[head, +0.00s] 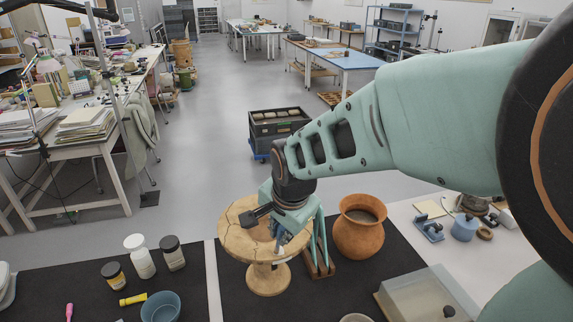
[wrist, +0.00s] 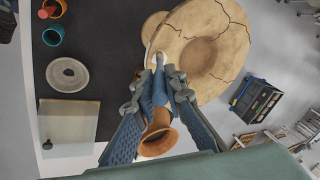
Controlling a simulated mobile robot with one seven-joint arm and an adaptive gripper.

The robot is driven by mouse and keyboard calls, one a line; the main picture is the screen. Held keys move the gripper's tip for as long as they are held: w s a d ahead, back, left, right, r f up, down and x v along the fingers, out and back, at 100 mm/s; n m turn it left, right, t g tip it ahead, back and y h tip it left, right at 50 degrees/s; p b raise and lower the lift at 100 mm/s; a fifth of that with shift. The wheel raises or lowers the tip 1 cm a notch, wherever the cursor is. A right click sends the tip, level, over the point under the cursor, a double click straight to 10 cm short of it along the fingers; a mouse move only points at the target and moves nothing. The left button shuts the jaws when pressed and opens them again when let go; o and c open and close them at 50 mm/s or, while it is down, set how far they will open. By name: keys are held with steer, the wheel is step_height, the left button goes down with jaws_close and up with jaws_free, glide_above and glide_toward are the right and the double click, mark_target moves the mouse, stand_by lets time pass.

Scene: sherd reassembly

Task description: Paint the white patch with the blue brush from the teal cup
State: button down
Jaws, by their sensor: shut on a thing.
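My gripper (wrist: 162,84) is shut on the blue brush (wrist: 160,88). The brush's pale end (wrist: 160,58) points at the near rim of a cracked tan pedestal dish (wrist: 215,75). In the head view my gripper (head: 281,236) hangs over the front of the same dish (head: 240,240). Whether the brush touches the dish, I cannot tell. A white patch cannot be made out apart from that pale end. The teal cup (head: 160,307) stands on the dark mat at the front left; it also shows in the wrist view (wrist: 53,36).
An orange clay jar (head: 358,238) stands right of the dish, beside a brown wooden stand (head: 319,262). A clear-lidded box (head: 430,295) is at the front right. Bottles (head: 139,257) and a yellow tube (head: 133,299) are at the left. An orange cup (wrist: 52,9) stands near the teal cup.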

steer(key=shift+w+d, duration=0.4)
steer(key=shift+d, duration=0.35)
steer(key=shift+a, duration=0.15)
steer(key=shift+s+a, duration=0.1)
steer(key=shift+a, duration=0.65)
steer(key=shift+s+d, duration=0.15)
steer(key=shift+d, duration=0.8)
steer(key=shift+a, duration=0.1)
steer(key=shift+s+a, duration=0.1)
steer(key=shift+a, duration=0.7)
steer(key=shift+r, duration=0.1)
